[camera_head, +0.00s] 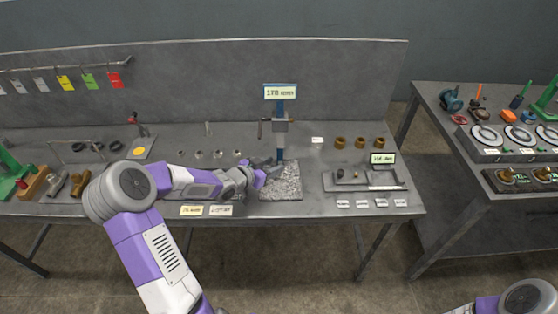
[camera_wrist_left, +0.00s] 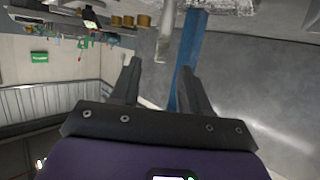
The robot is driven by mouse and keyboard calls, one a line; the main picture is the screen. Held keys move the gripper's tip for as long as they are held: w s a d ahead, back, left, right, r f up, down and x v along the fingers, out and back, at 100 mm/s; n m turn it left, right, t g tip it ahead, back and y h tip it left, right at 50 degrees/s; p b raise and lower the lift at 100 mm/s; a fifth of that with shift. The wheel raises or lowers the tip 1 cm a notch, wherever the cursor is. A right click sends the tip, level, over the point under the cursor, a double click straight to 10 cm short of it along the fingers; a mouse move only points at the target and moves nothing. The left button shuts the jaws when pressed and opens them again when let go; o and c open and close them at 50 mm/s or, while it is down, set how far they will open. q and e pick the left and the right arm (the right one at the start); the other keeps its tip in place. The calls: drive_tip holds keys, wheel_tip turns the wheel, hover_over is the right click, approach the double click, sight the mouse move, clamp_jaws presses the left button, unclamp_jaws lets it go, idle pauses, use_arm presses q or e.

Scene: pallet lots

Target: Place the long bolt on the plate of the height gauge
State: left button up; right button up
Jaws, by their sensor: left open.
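The height gauge has a blue post (camera_head: 281,150), a slide, and a speckled grey plate (camera_head: 284,186) at its foot. My left gripper (camera_head: 266,175) is low over the plate, just left of the post. In the left wrist view its two fingers (camera_wrist_left: 162,85) are apart. A slim grey rod (camera_wrist_left: 165,32), which looks like the long bolt, shows between and beyond the fingers, beside the blue post (camera_wrist_left: 191,45). Its one end is at the plate (camera_wrist_left: 225,5) and its wider end points away. In the head view I cannot make it out. My right gripper is out of view.
A sign reading 170 mm (camera_head: 280,92) tops the gauge. Brass bushings (camera_head: 359,143) and a grey tray (camera_head: 365,187) lie to the right. Small labels (camera_head: 220,210) lie along the front edge. A second table (camera_head: 455,150) stands further right.

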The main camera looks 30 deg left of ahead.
use_arm(q)
drive_tip(key=p+v, duration=0.2)
drive_tip(key=v, duration=0.5)
drive_tip(key=shift+s, duration=0.25)
drive_tip(key=shift+r, duration=0.1)
